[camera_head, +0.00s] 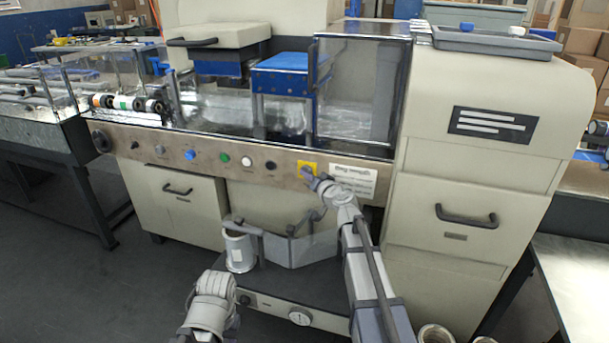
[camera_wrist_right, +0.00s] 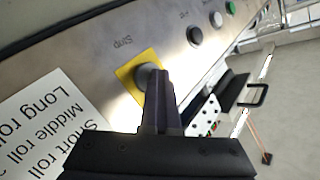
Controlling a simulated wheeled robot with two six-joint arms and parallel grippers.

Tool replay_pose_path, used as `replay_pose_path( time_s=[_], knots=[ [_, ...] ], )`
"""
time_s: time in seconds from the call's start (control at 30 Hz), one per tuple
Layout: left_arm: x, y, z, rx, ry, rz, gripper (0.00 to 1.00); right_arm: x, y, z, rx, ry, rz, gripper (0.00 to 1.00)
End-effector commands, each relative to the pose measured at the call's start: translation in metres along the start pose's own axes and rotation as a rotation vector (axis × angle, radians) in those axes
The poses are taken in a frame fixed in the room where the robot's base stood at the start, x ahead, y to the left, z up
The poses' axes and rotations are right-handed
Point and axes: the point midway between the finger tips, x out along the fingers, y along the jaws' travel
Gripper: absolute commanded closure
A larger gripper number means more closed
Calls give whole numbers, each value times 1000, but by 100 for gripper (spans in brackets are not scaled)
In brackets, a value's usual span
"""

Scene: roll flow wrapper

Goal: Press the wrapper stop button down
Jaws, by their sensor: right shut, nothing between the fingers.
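The stop button (camera_wrist_right: 143,74) is a round grey knob on a yellow plate (camera_wrist_right: 127,76) in the right wrist view, beside an upside-down "Stop" label. My right gripper (camera_wrist_right: 160,75) is shut and empty, with its fingertips right at the button and covering part of it. I cannot tell if they touch it or how far it is pressed. In the head view, the yellow plate (camera_head: 311,165) sits on the front panel, and my right gripper (camera_head: 308,174) hides the button. Part of my left arm shows at the bottom, but its fingers do not.
Other buttons line the panel to the left, including a black one (camera_head: 270,165), a white one (camera_head: 246,161) and a green one (camera_head: 225,158). A white label sheet (camera_head: 353,179) is just right of the yellow plate. A drawer handle (camera_head: 466,217) sticks out at the right.

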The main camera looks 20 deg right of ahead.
Motion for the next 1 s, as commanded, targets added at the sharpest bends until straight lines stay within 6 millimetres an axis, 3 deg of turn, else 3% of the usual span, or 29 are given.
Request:
replay_pose_path(
  time_s=[0.63, 1.0],
  knots=[
    [1, 0, 0, 0, 0, 0, 50, -6, 0, 1, -1, 8, 8, 100],
    [1, 0, 0, 0, 0, 0, 50, -29, -18, 19, -1, 4, 4, 100]
  ],
)
